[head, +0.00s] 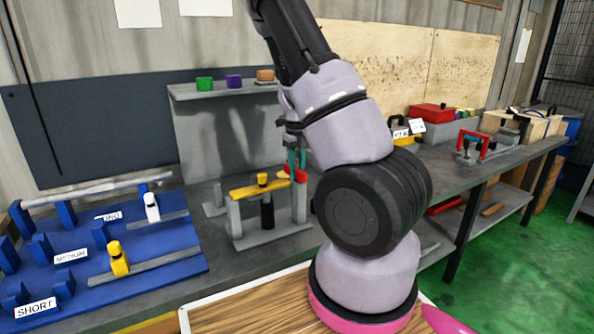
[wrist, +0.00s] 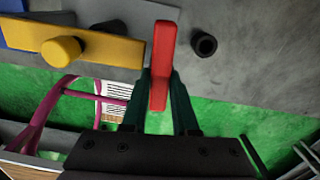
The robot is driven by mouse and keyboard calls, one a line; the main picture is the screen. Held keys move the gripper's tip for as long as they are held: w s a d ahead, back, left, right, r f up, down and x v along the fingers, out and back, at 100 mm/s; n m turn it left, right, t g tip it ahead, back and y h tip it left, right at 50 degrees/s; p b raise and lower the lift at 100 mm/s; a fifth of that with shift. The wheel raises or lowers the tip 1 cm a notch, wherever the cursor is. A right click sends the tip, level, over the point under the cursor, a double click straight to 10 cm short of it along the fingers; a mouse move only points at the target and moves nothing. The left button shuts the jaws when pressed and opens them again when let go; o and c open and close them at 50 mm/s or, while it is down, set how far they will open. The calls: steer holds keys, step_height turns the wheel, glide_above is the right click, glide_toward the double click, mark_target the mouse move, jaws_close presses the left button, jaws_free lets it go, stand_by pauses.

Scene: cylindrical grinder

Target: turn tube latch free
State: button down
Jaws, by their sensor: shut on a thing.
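A grey fixture (head: 272,236) stands on the bench, with a yellow bar (head: 248,192) and yellow knob across its top. A dark cylinder (head: 267,212) shows under the bar. My gripper (head: 297,162) is at the bar's right end. In the wrist view, my gripper (wrist: 159,88) has its dark green fingers shut on the red latch (wrist: 165,38), one on each side. The latch lies crosswise to the yellow bar (wrist: 100,45), beside its end. A dark open tube end (wrist: 203,44) shows to the right. My arm hides part of the fixture's right side in the head view.
A blue rack (head: 160,270) with labelled rows stands at left. A grey shelf (head: 190,92) with small coloured blocks is behind the fixture. A red-handled device (head: 475,143) and a red-lidded box (head: 432,112) stand on the bench at right.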

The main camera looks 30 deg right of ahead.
mark_target(297, 169)
steer(key=c, duration=0.7)
jaws_free()
step_height(297, 169, up, 11)
steer(key=shift+f, duration=0.1)
steer(key=s+a+r+n+t, duration=0.2)
steer(key=s+a+r+n, duration=0.3)
steer(key=n, duration=0.5)
steer(key=s+a+r+n+t+y, duration=0.1)
steer(key=s+a+r+n+t, duration=0.1)
steer(key=s+a+r+n, duration=0.3)
steer(key=s+a+r+n+t+y, duration=0.1)
steer(key=s+a+r+n+t, duration=0.2)
steer(key=s+r+n, duration=0.6)
steer(key=shift+s+a+r+n, duration=0.15)
steer(key=shift+a+n, duration=0.15)
steer(key=shift+n, duration=0.75)
steer(key=shift+s+a+r+n, duration=0.1)
steer(key=shift+s+a+n, duration=0.15)
steer(key=shift+n, duration=0.75)
steer(key=shift+s+a+r+n, duration=0.1)
steer(key=shift+a+n, duration=0.25)
steer(key=shift+n, duration=0.7)
